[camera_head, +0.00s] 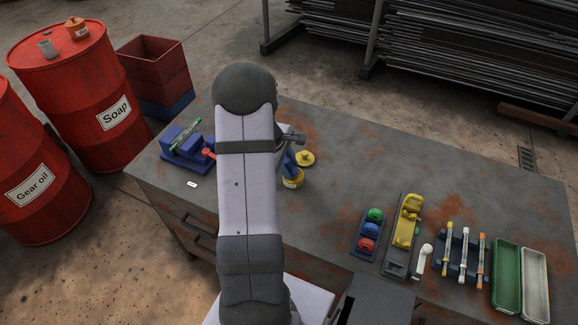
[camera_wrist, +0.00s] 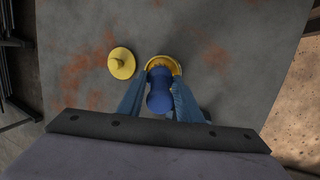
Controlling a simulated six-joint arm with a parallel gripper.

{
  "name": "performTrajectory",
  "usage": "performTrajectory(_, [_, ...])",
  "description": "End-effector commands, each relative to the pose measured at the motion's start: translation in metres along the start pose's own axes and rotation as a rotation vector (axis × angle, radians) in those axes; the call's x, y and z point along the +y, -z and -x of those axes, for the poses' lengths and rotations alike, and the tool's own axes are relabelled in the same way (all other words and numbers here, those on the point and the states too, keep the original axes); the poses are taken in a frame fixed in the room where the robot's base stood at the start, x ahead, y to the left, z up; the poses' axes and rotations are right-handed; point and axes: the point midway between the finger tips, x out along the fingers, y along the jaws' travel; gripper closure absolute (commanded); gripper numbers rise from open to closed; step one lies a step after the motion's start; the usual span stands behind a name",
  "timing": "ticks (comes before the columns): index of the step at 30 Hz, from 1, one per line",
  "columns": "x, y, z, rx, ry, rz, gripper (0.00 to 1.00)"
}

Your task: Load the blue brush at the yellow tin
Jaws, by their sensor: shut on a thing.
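In the wrist view my gripper (camera_wrist: 158,97) is shut on the blue brush (camera_wrist: 159,102), whose rounded blue handle shows between the fingers. The yellow tin (camera_wrist: 165,63) is open and lies right at the far end of the brush. The brush's bristle end is hidden, so I cannot tell how deep it is in the tin. In the head view the yellow tin (camera_head: 293,180) stands on the bench beside my arm, with my gripper's blue fingers (camera_head: 289,163) just above it. The yellow lid (camera_head: 305,158) lies flat on the bench beside the tin, and also shows in the wrist view (camera_wrist: 121,63).
A blue vise-like fixture (camera_head: 183,147) stands at the bench's left. To the right are a rack with coloured balls (camera_head: 371,230), a yellow-handled device (camera_head: 407,221), a rack of tubes (camera_head: 463,253), and green (camera_head: 506,272) and pale (camera_head: 535,285) trays. Bench between tin and racks is clear.

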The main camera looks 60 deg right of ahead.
Motion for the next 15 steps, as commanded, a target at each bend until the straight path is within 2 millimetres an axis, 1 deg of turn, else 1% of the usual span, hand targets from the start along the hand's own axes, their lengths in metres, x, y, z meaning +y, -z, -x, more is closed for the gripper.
performTrajectory(5, [0.0, -0.002, 0.006, -0.001, 0.004, 0.0, 0.9])
performTrajectory(15, [0.009, -0.005, 0.03, 0.0, 0.002, 0.0, 0.9])
